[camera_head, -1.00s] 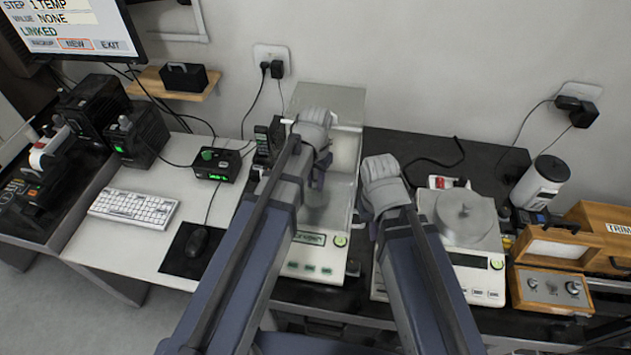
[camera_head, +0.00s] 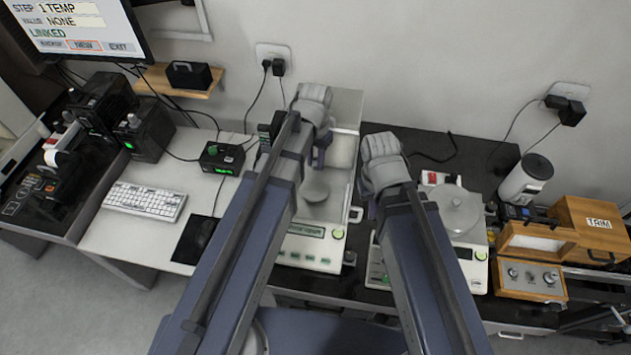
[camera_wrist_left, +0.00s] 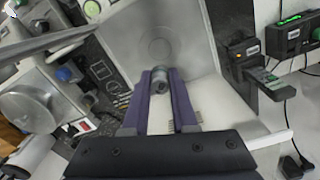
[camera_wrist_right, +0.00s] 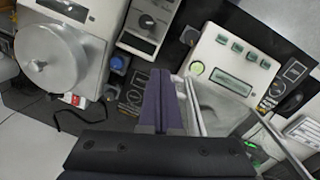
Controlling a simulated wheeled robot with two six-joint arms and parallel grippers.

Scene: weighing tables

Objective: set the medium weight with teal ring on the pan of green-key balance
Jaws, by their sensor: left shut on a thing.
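The pan also shows in the left wrist view (camera_wrist_left: 155,50). My left gripper (camera_head: 319,158) is inside the shield area, near the pan. The gap between weight and pan cannot be judged. My right gripper (camera_head: 366,208) is between the two balances; its fingers (camera_wrist_right: 160,75) lie together, with nothing seen between them.
A second balance (camera_head: 475,262) with a round pan (camera_head: 455,207) stands to the right, beside a wooden box (camera_head: 590,222). The clear shield's walls are close to my left arm.

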